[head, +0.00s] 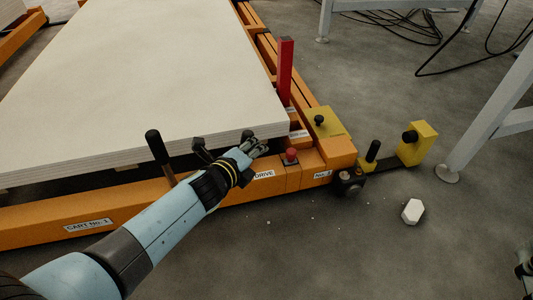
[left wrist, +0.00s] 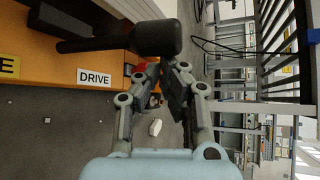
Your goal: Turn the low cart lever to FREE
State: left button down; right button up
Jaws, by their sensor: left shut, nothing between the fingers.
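A dark lever with a thick black grip (left wrist: 158,37) crosses the top of the left wrist view, beside the white DRIVE label (left wrist: 93,78). A yellow label (left wrist: 8,66) at the left edge shows only a final E. In the head view a black-handled lever (head: 157,147) rises from the orange cart beam, left of my wrist; I cannot tell whether it is the same lever. My left gripper (head: 258,147) is shut and empty at the beam, close to the grip in the wrist view (left wrist: 167,72). Part of my right gripper (head: 524,266) shows at the right edge.
A pale slab (head: 150,65) lies on the orange cart (head: 110,203). A red post (head: 286,70), red button (head: 291,155) and yellow block (head: 325,122) stand near its corner. A white piece (head: 412,211) lies on open floor. Grey frame legs (head: 490,115) stand at right.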

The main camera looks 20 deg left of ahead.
jog(key=s+f+g, duration=0.2)
jog(key=s+f, duration=0.1)
jog(key=f, duration=0.2)
pick_arm(q)
jog(key=s+a, duration=0.4)
jog(key=a, duration=0.2)
jog(key=shift+s+a, duration=0.25)
jog(key=shift+a, duration=0.15)
pick_arm(e)
notch_tip(320, 180, up, 5)
jog(key=w+t, duration=0.2)
jog(key=shift+w+a+r, duration=0.2)
jog(key=shift+w+a, duration=0.15)
jog(key=shift+w, duration=0.05)
jog(key=shift+w+r, duration=0.1)
jog(key=shift+w, duration=0.05)
pick_arm(q)
jog(key=shift+d, duration=0.1)
pick_arm(e)
jog(key=shift+d, duration=0.1)
